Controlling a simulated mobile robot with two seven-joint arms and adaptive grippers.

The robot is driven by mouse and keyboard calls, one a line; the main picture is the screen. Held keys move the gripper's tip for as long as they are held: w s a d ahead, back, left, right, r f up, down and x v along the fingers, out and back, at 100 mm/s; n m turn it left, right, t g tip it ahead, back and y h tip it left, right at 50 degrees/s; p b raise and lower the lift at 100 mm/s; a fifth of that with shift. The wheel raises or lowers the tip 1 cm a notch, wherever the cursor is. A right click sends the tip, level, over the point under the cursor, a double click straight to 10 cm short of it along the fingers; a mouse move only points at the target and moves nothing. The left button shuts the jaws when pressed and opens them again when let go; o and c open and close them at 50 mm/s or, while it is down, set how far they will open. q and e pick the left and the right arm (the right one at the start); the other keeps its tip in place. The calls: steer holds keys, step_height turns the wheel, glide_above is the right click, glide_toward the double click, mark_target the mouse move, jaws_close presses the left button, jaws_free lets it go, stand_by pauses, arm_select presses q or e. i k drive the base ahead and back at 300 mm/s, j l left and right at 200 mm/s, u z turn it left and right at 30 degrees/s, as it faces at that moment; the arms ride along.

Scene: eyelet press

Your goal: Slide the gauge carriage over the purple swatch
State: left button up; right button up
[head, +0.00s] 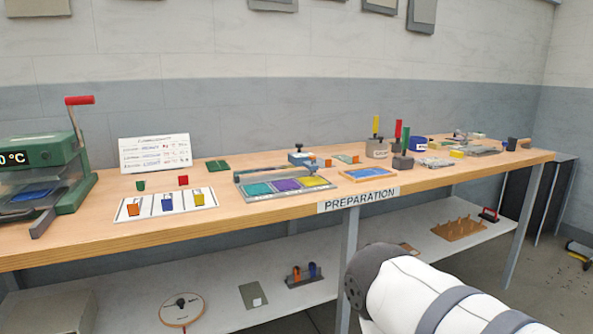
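The purple swatch (287,185) lies in the middle of a grey swatch board (262,199) on the workbench. A teal swatch (257,189) is to its left and a yellow swatch (314,181) to its right. A grey rail (262,174) runs along the board's back edge. A blue block with a black knob (300,157), which looks like the gauge carriage, is behind the board near the rail's right end. I cannot tell whether it sits on the rail. The purple swatch is uncovered. Neither gripper shows; only a white arm link of mine is at the lower right.
Left of the board is a white card (133,215) with coloured pieces; farther left is a green press (72,170) with a red handle. Right are a blue tray (368,173) and upright coloured handles (376,125). A lower shelf (220,285) holds more items. Bare wood lies between card and board.

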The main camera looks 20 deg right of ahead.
mark_target(298, 158)
steer(key=i+l, duration=0.1)
steer(key=l, duration=0.4)
steer(key=i+l, duration=0.1)
steer(key=l, duration=0.85)
steer(key=i+l, duration=0.15)
steer(key=l, duration=0.3)
